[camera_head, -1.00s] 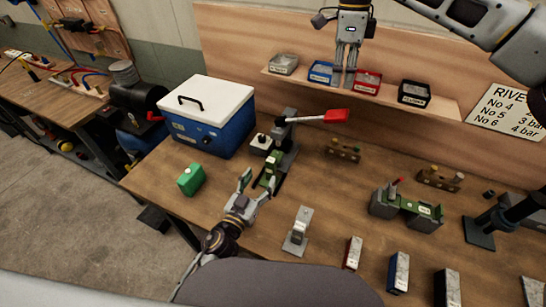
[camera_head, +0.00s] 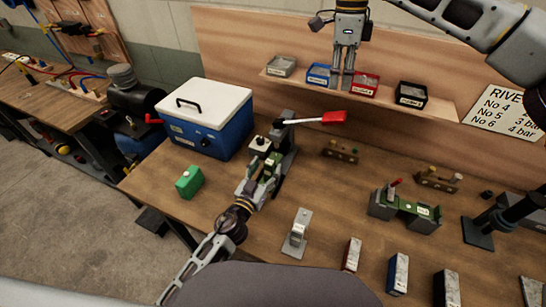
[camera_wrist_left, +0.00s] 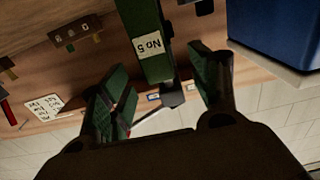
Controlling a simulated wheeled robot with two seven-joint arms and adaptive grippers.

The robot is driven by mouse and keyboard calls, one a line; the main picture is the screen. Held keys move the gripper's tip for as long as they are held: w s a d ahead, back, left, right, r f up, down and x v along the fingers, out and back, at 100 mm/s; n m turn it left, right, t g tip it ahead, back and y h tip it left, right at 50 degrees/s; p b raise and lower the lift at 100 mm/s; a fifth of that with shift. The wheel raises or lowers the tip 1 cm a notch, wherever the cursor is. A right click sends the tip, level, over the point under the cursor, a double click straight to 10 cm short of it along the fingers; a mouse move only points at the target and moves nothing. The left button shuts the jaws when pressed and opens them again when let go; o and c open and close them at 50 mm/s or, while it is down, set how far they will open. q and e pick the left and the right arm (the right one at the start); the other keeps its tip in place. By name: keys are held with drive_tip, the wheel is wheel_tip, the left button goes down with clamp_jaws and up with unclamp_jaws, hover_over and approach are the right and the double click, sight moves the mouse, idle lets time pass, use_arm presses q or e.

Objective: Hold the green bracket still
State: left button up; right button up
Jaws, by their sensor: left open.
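The green bracket (camera_wrist_left: 146,40) carries a white "No 5" label in the left wrist view. It stands between the two dark green finger pads of my open left gripper (camera_wrist_left: 160,95), with gaps visible on both sides. In the head view the bracket (camera_head: 268,167) is at the clamp stand with the red handle (camera_head: 325,118), partly hidden by the fingers. My left gripper (camera_head: 262,172) reaches around it from the front left. My right gripper (camera_head: 343,82) hangs by the shelf bins with a narrow gap between its fingers and nothing seen in it.
A blue cooler box (camera_head: 205,120) with a white lid stands behind left. A separate green block (camera_head: 190,181) lies left of the gripper. A grey stand (camera_head: 298,232) is in front right. Red and blue bins (camera_head: 363,84) sit on the shelf.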

sight(271, 160)
use_arm(q)
drive_tip(key=shift+x, duration=3.05)
